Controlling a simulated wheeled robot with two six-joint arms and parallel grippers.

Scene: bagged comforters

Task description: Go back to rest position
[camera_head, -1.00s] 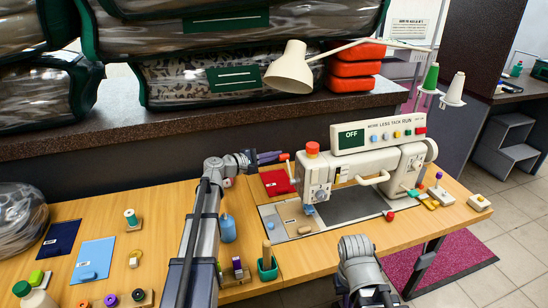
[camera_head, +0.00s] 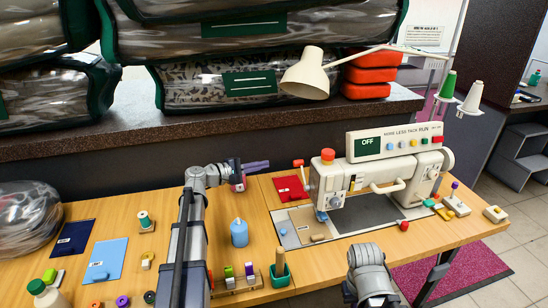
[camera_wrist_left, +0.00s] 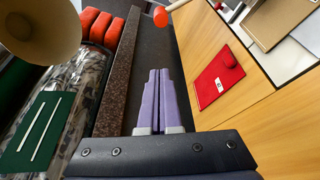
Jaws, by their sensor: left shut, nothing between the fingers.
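My left gripper (camera_head: 257,165) is above the back edge of the wooden table, left of the sewing machine, its purple fingers pointing right. In the left wrist view its fingers (camera_wrist_left: 158,95) lie together, shut and empty. My left arm reaches up from the bottom of the head view. My right arm's wrist (camera_head: 368,272) shows at the bottom, in front of the sewing machine; its fingers are hidden.
The sewing machine (camera_head: 335,180) stands on the table (camera_head: 140,262). A red cloth (camera_head: 290,188) lies near my left gripper. Bagged comforters (camera_head: 215,80) and a lamp (camera_head: 307,77) are on the ledge behind.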

